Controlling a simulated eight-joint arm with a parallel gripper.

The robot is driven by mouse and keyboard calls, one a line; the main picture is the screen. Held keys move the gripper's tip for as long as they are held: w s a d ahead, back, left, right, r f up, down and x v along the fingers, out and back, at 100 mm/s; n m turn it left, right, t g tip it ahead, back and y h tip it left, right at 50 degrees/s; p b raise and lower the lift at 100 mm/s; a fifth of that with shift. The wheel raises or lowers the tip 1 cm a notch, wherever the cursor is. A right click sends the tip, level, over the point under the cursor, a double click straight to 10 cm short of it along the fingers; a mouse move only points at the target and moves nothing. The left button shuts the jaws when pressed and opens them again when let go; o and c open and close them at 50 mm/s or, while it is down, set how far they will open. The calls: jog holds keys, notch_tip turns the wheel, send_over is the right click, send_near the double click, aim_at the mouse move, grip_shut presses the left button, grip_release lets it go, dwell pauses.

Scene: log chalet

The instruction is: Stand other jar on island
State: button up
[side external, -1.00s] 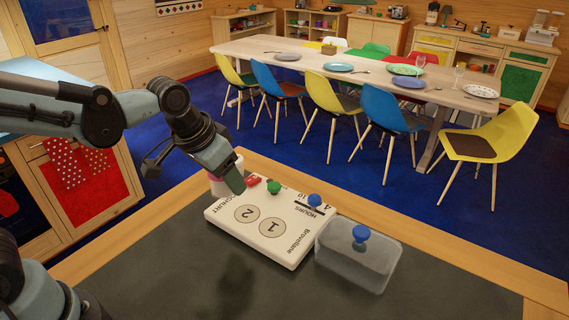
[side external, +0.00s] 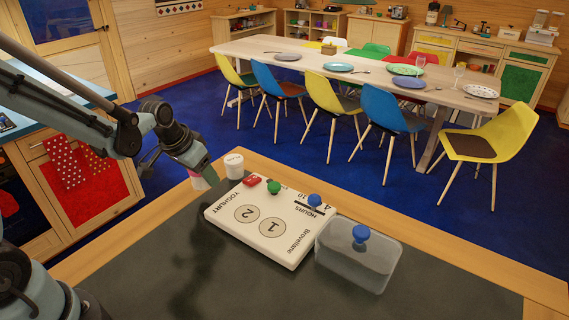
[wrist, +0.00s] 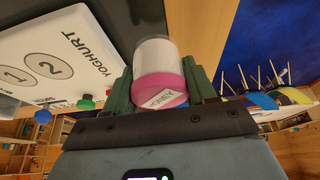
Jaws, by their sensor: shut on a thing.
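My gripper (side external: 203,178) is shut on a jar with a pink lid and a label (wrist: 160,90). In the wrist view the jar sits between both fingers, its lid end toward the camera. In the side view only a pink and white part of this jar (side external: 198,184) shows beside the fingers, at the left edge of the island (side external: 150,270). I cannot tell whether it touches the island. Another jar, white and upright (side external: 233,166), stands on the island's back left corner, right of my gripper.
A flat white yoghurt maker (side external: 262,222) with a red switch and green and blue knobs lies on the island. A clear cover with a blue knob (side external: 358,262) is right of it. The dark front surface is bare. Chairs and a dining table stand beyond.

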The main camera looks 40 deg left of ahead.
aim_at(205, 185)
jog(key=shift+f, duration=1.9)
jog(key=shift+f, duration=0.1)
jog(key=o, duration=1.2)
jog(key=shift+o, duration=0.2)
jog(key=shift+v, duration=6.05)
jog(key=s+d+r+t, duration=0.2)
jog(key=s+d, duration=0.4)
jog(key=d, duration=0.2)
jog(key=shift+r+t, duration=0.2)
jog(key=shift+t, duration=0.1)
